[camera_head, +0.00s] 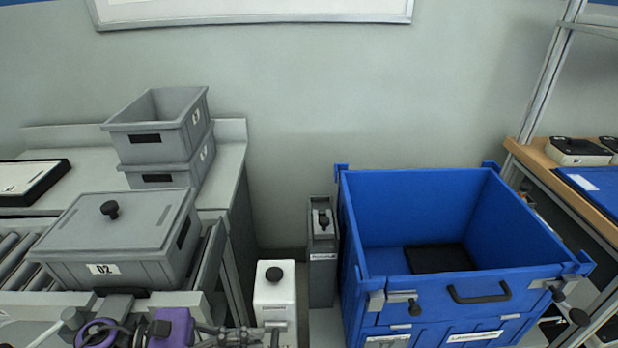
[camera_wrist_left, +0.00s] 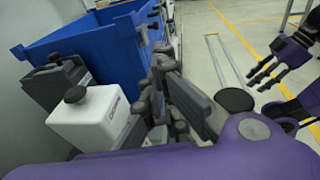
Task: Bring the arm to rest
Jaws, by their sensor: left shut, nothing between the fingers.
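My left arm, purple and grey, enters at the bottom left of the head view. Its gripper (camera_head: 262,338) is low in front of the white canister with a black cap (camera_head: 275,295). In the left wrist view the left gripper's dark fingers (camera_wrist_left: 165,62) are shut and empty, with the canister (camera_wrist_left: 92,118) to their left. My right gripper (camera_wrist_left: 254,82), with black fingers spread apart, hangs at the right of the wrist view over the floor. It is not in the head view.
A blue crate (camera_head: 520,278) with a dark flat item inside stands right of a narrow grey container (camera_head: 321,262). A lidded grey bin (camera_head: 120,240) sits on the roller conveyor (camera_head: 18,262) at left. Stacked grey bins (camera_head: 160,140) stand behind. Open floor (camera_wrist_left: 215,35) shows in the wrist view.

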